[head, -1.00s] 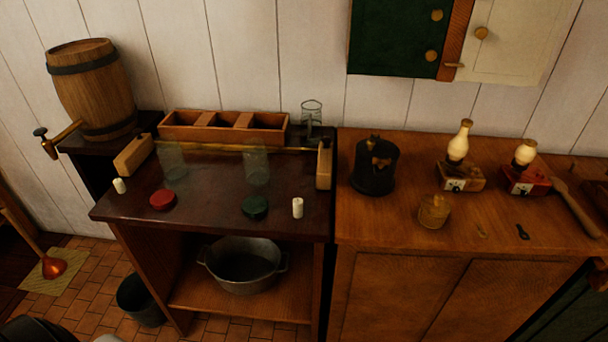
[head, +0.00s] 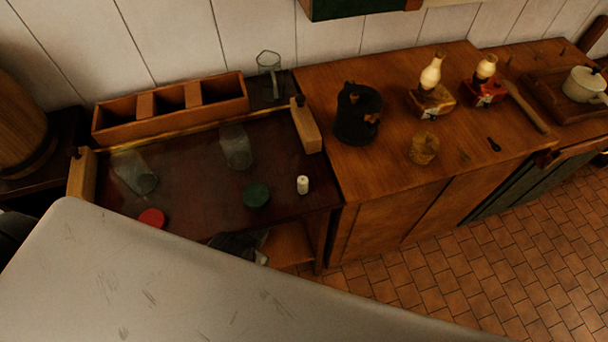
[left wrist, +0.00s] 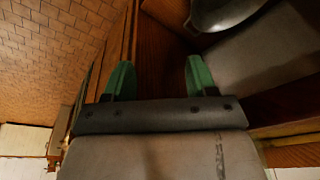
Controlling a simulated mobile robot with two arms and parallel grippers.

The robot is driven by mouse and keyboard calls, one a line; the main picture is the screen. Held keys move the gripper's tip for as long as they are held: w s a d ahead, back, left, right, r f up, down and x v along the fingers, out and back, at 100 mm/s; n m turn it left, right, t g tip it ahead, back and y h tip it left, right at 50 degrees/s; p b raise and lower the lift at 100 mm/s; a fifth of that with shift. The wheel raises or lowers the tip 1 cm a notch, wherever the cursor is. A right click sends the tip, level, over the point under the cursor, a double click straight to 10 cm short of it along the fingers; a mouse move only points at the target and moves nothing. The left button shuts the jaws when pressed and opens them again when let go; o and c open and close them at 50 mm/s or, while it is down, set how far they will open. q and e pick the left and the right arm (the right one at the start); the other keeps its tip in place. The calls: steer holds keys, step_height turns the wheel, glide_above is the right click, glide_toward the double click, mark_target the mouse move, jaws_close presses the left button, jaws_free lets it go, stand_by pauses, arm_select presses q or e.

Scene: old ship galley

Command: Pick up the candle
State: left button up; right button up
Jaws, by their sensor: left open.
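A short white candle (head: 303,185) stands upright near the front right corner of the dark table (head: 200,195). A second white candle, seen earlier at the table's left end, does not show now. My left gripper (left wrist: 160,78) is open, with two green fingers apart and nothing between them, in the left wrist view. No candle shows in that view. In the head view my large grey arm part covers the lower left, and the left fingers are hidden. My right gripper is not in view.
On the table are a green lid (head: 256,196), a red lid (head: 153,218) and two clear glass jars (head: 236,147) (head: 136,174). A wooden block (head: 306,125) stands behind the candle. A metal pan (left wrist: 222,14) shows in the left wrist view. A wooden counter (head: 385,165) adjoins at right.

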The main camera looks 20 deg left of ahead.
arm_select(q)
step_height(320, 180, up, 9)
steer(key=w+p, duration=0.2)
step_height(320, 180, up, 10)
steer(key=n+g+p, duration=0.2)
steer(key=n+g, duration=0.1)
steer(key=n, duration=0.6)
glide_above(302, 180)
steer(key=shift+d+r, duration=0.1)
steer(key=shift+d, duration=0.25)
steer(key=shift+w+a+n, duration=0.1)
steer(key=shift+w+n, duration=0.05)
steer(key=shift+n, duration=0.15)
step_height(302, 180, down, 5)
steer(key=shift+f+p, duration=0.1)
steer(key=shift+p, duration=0.35)
steer(key=f+p, duration=0.1)
steer(key=f, duration=0.3)
steer(key=shift+a+f, duration=0.1)
steer(key=shift+a, duration=0.1)
steer(key=shift+f, duration=0.55)
steer(key=c, duration=1)
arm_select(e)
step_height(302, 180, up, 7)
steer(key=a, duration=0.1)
arm_select(q)
steer(key=shift+r, duration=0.15)
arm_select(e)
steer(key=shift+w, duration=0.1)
